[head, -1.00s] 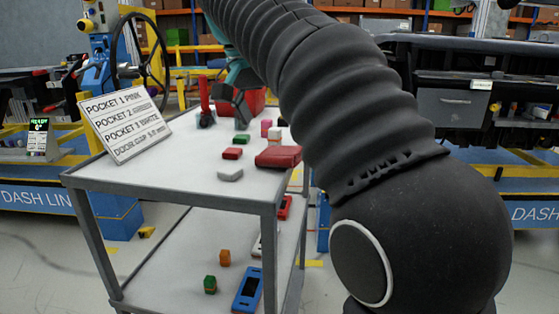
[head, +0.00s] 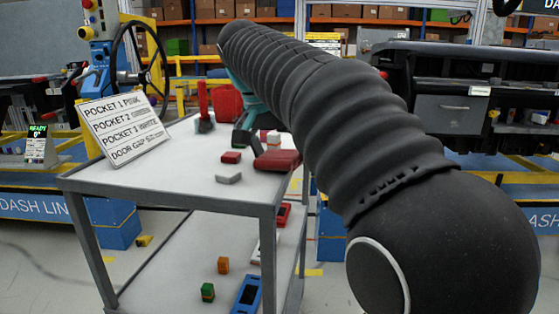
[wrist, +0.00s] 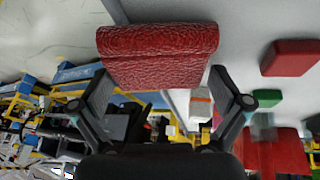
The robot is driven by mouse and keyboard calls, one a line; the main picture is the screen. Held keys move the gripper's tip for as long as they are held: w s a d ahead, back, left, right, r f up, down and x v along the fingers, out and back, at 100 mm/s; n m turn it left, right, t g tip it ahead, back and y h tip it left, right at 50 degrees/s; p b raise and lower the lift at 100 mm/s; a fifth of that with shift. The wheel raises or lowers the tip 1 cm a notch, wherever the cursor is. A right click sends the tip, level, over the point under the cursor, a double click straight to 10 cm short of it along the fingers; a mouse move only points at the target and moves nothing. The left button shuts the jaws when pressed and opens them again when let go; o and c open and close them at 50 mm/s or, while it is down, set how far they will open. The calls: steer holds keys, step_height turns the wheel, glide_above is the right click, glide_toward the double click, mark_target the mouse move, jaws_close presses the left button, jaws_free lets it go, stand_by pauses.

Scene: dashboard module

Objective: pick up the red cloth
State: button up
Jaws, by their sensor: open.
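The red cloth (head: 277,160) is a thick folded pad near the right edge of the cart's top shelf. In the wrist view the red cloth (wrist: 158,55) has a wrinkled surface and lies just ahead of my fingertips, spanning most of the gap between them. I cannot tell whether a finger touches the cloth.
A small red block (head: 231,157) and a grey-white piece (head: 228,179) lie left of the cloth. A white block (head: 273,138) is behind it. A red bin (head: 228,103) and a sign (head: 124,128) stand on the cart (head: 170,186). The shelf's front is clear.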

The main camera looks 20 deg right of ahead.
mark_target(285, 151)
steer(key=c, duration=0.8)
steer(key=shift+c, duration=0.2)
steer(key=shift+r, duration=0.5)
steer(key=r, duration=0.1)
steer(key=r+p, duration=0.1)
steer(key=r, duration=0.1)
steer(key=shift+s+d+r, duration=0.1)
steer(key=shift+d+r, duration=0.15)
steer(key=shift+r, duration=0.15)
steer(key=s+d+r+p, duration=0.1)
steer(key=s+d+r, duration=0.4)
steer(key=d, duration=0.4)
steer(key=shift+s+d+r, duration=0.25)
steer(key=shift+s+r, duration=0.15)
steer(key=shift+r, duration=0.25)
